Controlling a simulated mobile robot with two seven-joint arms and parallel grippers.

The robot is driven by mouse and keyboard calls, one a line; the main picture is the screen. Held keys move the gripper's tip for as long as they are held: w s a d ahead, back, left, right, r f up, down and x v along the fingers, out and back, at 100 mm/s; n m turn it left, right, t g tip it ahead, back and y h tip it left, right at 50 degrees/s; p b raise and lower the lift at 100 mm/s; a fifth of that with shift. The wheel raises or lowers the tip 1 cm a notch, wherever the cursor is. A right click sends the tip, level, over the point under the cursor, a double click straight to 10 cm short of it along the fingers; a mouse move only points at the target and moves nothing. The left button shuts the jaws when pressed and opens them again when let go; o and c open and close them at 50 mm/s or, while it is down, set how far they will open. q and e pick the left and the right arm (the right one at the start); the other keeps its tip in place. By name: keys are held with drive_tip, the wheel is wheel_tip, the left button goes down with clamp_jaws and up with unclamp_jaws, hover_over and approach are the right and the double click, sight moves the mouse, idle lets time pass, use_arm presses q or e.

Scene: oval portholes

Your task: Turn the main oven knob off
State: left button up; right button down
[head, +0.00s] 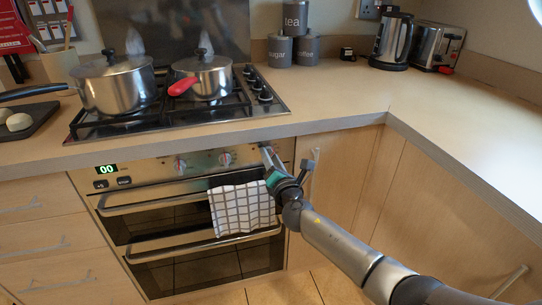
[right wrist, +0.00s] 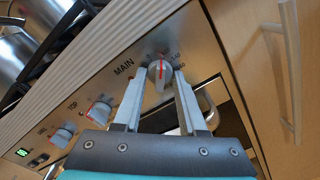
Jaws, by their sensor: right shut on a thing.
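The main oven knob (right wrist: 160,73) is a grey knob with a red line, at the right end of the oven's steel control panel, beside the printed word MAIN in the right wrist view. My right gripper (right wrist: 161,78) is shut on this knob, one finger on each side. The red line runs nearly upright in that view; I cannot tell the exact setting. In the head view my right gripper (head: 268,156) is at the panel's right end and hides most of the knob. The oven (head: 200,250) has its doors shut. My left gripper is not in view.
Two other knobs (head: 180,165) and (head: 225,158) sit further left on the panel. A checked towel (head: 242,208) hangs on the oven handle just below my right gripper. Two pots (head: 115,84) and (head: 205,76) stand on the hob above. The right worktop is mostly clear.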

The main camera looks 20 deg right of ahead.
drive_tip(key=n+p, duration=0.1)
drive_tip(key=n, duration=0.2)
drive_tip(key=shift+n, duration=0.4)
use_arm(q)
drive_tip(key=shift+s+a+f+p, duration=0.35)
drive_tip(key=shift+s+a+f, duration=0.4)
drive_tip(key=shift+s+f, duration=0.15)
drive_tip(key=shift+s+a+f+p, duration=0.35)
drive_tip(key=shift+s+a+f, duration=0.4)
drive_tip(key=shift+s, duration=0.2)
use_arm(e)
drive_tip(key=shift+n, duration=2.1)
drive_tip(key=shift+c, duration=2.3)
unclamp_jaws()
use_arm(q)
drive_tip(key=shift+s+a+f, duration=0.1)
use_arm(e)
drive_tip(key=shift+s+d+f, duration=0.1)
